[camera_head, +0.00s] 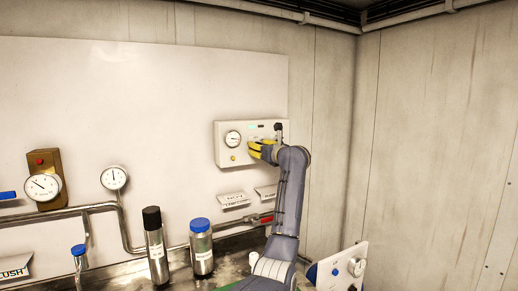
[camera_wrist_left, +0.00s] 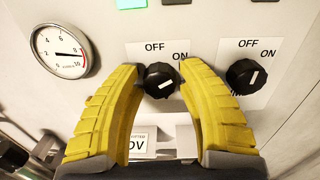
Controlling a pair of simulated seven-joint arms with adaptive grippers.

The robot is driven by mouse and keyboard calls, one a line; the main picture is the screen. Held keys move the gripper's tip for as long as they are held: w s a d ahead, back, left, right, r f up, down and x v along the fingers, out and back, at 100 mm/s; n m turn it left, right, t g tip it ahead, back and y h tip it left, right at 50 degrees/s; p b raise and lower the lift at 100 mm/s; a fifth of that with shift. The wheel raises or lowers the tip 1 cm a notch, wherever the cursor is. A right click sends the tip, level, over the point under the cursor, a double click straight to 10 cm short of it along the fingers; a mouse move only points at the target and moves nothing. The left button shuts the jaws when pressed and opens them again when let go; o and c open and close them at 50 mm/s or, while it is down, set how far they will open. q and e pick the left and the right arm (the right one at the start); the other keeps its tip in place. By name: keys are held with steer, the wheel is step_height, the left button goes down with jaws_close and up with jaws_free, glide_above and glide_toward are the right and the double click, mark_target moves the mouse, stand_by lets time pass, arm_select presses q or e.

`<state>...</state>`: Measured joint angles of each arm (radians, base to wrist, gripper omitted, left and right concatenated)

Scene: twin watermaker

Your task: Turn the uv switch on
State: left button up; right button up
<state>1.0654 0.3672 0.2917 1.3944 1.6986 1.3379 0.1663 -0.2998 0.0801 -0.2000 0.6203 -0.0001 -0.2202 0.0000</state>
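The white control panel (camera_head: 222,158) hangs on the wall in the head view. In the left wrist view it carries two black rotary knobs, a left knob (camera_wrist_left: 160,81) and a right knob (camera_wrist_left: 244,77), each with OFF and ON labels. Both white marks slant up to the right. No readable label shows which one is the UV switch. My left gripper (camera_wrist_left: 158,68) also shows in the head view (camera_head: 260,149). Its yellow fingers are apart on either side of the left knob; I cannot tell whether they touch it. My right gripper is not in view.
A round gauge (camera_wrist_left: 60,50) and a lit green indicator (camera_wrist_left: 131,3) are on the panel. Below stand a black-capped bottle (camera_head: 156,250) and a blue-capped jar (camera_head: 202,255). Pipes and a red-handled valve (camera_head: 266,220) run under the panel. Another white panel (camera_head: 345,268) stands at lower right.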

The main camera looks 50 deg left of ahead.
arm_select(q)
steer(key=o, duration=0.3)
steer(key=shift+o, duration=0.2)
steer(key=s+d, duration=0.2)
steer(key=d, duration=0.9)
steer(key=shift+s+d, duration=0.15)
steer(key=shift+d, duration=0.25)
steer(key=shift+f, duration=0.1)
